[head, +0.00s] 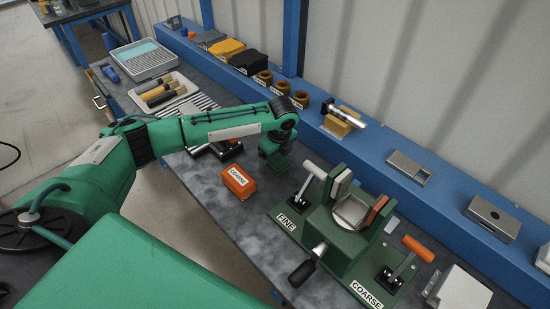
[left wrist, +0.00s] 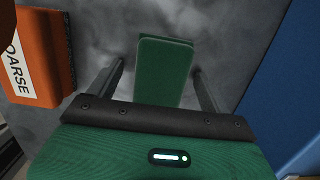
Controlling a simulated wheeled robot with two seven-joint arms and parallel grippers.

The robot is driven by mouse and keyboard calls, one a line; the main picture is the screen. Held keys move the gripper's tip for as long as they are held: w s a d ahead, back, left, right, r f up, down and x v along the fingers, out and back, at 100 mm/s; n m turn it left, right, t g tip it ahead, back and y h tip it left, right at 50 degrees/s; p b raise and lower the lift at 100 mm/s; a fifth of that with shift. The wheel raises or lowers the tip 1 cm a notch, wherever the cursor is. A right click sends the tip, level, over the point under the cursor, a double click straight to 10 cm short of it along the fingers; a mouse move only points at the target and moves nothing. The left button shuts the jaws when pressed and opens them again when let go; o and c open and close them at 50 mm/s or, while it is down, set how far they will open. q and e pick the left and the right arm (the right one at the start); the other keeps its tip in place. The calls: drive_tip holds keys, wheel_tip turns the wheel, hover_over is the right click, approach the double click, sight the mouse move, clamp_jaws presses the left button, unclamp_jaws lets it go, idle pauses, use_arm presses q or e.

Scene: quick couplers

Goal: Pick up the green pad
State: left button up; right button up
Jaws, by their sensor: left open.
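The green pad is a flat dark green block. In the left wrist view the green pad (left wrist: 163,72) lies on the grey bench top between the two fingers of my left gripper (left wrist: 157,68). The fingers stand apart, one on each side, with a gap showing to the pad. In the head view my left gripper (head: 274,150) points down at the bench, and the pad (head: 283,164) shows only in part just below it. My right gripper is not in view.
An orange block labelled COARSE (head: 238,182) sits left of the pad. A green fixture (head: 345,240) marked FINE and COARSE with levers stands to the right. A blue ledge (head: 375,150) runs behind, holding several parts. A tray (head: 145,60) stands far left.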

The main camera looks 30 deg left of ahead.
use_arm(q)
drive_tip(key=c, duration=1.1)
drive_tip(key=shift+o, duration=0.2)
drive_tip(key=shift+r, duration=0.15)
wheel_tip(320, 180, up, 20)
drive_tip(key=b, duration=0.2)
drive_tip(key=shift+b, duration=0.35)
drive_tip(key=shift+o, duration=0.7)
drive_tip(key=shift+f, duration=0.2)
drive_tip(key=shift+c, duration=0.2)
